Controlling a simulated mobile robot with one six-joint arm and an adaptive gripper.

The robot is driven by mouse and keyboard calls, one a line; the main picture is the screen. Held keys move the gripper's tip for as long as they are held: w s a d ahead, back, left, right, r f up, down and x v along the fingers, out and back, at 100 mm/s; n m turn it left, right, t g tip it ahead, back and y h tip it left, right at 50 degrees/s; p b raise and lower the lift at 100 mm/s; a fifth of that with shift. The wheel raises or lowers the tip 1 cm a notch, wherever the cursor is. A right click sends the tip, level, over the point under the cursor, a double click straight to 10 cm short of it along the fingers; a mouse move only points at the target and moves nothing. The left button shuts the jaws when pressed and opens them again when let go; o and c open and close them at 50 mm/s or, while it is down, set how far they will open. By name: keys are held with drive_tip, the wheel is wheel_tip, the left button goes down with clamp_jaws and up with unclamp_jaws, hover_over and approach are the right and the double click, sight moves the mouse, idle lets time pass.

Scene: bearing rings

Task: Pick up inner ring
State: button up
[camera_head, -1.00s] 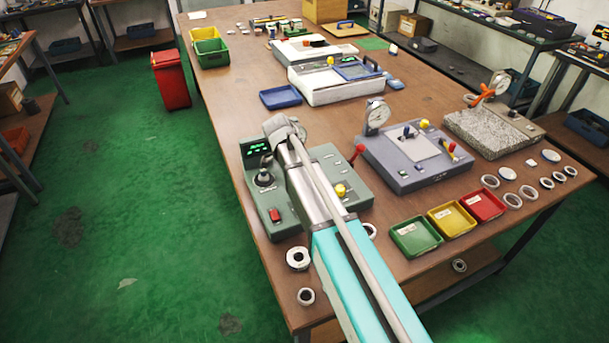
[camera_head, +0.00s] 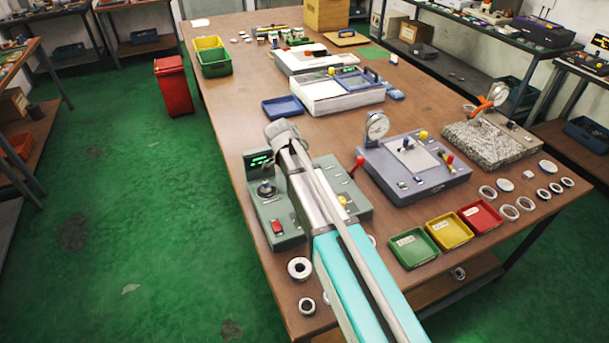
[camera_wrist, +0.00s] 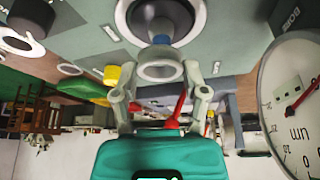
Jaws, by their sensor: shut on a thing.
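In the wrist view, my gripper (camera_wrist: 160,80) is shut on a pale metal ring, the inner ring (camera_wrist: 160,71), held between its two fingertips. Just beyond the ring are a blue-tipped post (camera_wrist: 161,40) and a large pale round seat (camera_wrist: 126,20) with a dark centre on a grey-green device. I cannot tell whether the ring touches the post. In the head view my arm covers the middle of the grey-green device (camera_head: 265,215), and my gripper and the held ring are hidden.
A dial gauge (camera_wrist: 290,105) stands close at the right in the wrist view. Loose rings (camera_head: 300,268) lie at the table's front left, and more (camera_head: 510,212) at the right. Green (camera_head: 412,248), yellow (camera_head: 449,231) and red (camera_head: 480,217) trays stand in front of a grey gauge device (camera_head: 410,180).

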drive_tip(key=s+d+r+p, duration=0.2)
drive_tip(key=s+r+p, duration=0.6)
drive_tip(key=s, duration=0.5)
drive_tip(key=shift+s+d+r, duration=0.15)
drive_tip(key=shift+d+r, duration=0.25)
drive_tip(key=shift+r, duration=0.3)
